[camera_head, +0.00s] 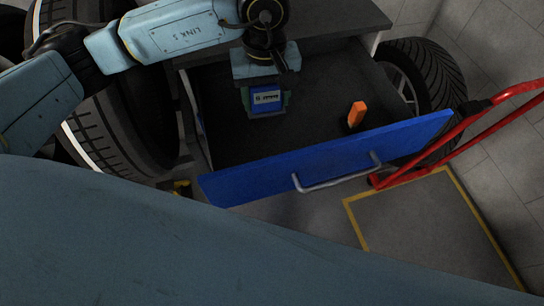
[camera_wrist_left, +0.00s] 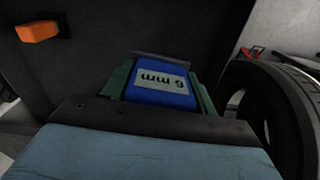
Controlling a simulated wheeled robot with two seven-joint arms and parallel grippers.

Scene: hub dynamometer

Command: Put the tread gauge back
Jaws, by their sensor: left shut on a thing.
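The tread gauge (camera_head: 267,98) is a small blue block with a pale label. In the left wrist view the gauge (camera_wrist_left: 163,84) shows its label, which reads "6 mm". My left gripper (camera_head: 267,106) is shut on the gauge, with greenish fingers on both sides of it. It holds the gauge over the back left part of an open drawer (camera_head: 320,165) with a dark inside and a blue front. I cannot tell whether the gauge touches the drawer floor. My right gripper is not in view.
A small orange block (camera_head: 357,114) stands in the drawer's right part; it also shows in the left wrist view (camera_wrist_left: 38,32). Tyres stand left (camera_head: 115,130) and right (camera_head: 440,85) of the drawer. A red tubular frame (camera_head: 450,140) is close by the drawer's right end.

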